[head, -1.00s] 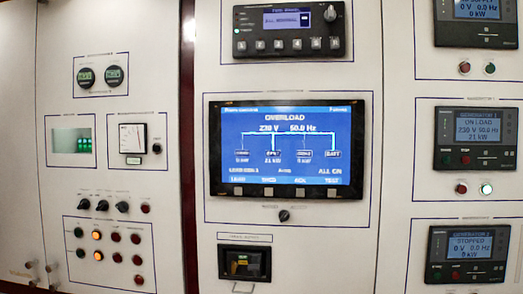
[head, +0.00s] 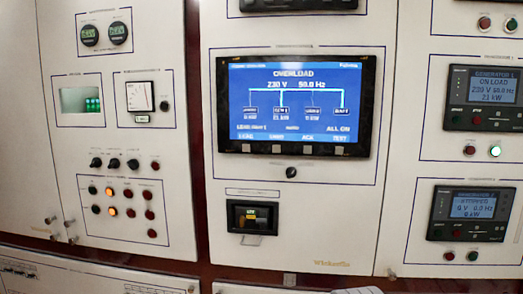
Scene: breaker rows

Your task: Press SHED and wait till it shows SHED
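The control screen (head: 292,100) is lit blue in the middle panel and reads OVERLOAD, 230 V, 50.0 Hz. Its lower line reads ALL ON at the right. A row of soft-key labels runs along its bottom edge; the second from the left (head: 276,136) is blurred but looks like SHED. The grey key (head: 274,149) sits just below that label on the black bezel, with similar keys on both sides.
A round black knob (head: 291,172) sits just below the screen. A small black-framed unit (head: 255,217) is lower left of it. Generator displays (head: 485,97) are on the right panel. Knobs and lamps (head: 125,204) fill the left panel.

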